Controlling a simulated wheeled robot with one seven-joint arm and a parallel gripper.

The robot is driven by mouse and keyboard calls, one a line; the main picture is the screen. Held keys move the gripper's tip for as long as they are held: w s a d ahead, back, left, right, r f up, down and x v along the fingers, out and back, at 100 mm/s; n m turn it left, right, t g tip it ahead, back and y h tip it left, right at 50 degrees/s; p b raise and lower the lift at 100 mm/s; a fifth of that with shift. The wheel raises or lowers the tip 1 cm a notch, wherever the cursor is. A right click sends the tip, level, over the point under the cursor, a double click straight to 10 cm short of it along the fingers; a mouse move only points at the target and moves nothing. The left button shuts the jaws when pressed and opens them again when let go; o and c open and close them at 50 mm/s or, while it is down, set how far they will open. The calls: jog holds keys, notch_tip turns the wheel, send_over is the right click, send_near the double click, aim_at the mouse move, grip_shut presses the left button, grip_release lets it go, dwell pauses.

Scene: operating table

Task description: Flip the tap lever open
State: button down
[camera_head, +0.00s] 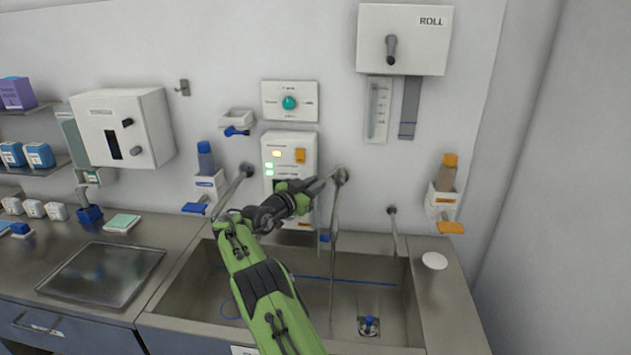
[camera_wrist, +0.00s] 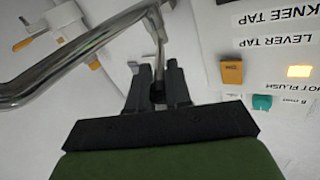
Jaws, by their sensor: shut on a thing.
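The metal tap (camera_head: 340,177) comes out of the wall above the sink, with its long pipe reaching down towards the basin. In the wrist view its thick curved pipe (camera_wrist: 75,55) crosses the upper left. A thin metal lever (camera_wrist: 161,50) runs from the pipe's end down between my fingers. My gripper (camera_head: 318,186) is beside the tap, in front of the wall panel. In the wrist view my gripper (camera_wrist: 158,88) is shut on the lever, near its end. The fingertips hide the part they hold.
The white control panel (camera_head: 275,150) with lit buttons is close behind my gripper. Another wall tap (camera_head: 244,172) is on the left and a third (camera_head: 393,222) on the right. The steel sink (camera_head: 190,292) lies below. A bottle dispenser (camera_head: 446,185) hangs at right.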

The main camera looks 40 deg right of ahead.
dwell(0.3)
jog(key=c, duration=1.2)
grip_release()
jog(key=shift+w, duration=0.1)
jog(key=shift+o, duration=0.2)
jog(key=b+v, duration=0.3)
jog(key=v, duration=1.3)
jog(key=shift+d+r, duration=0.1)
jog(key=shift+r, duration=0.05)
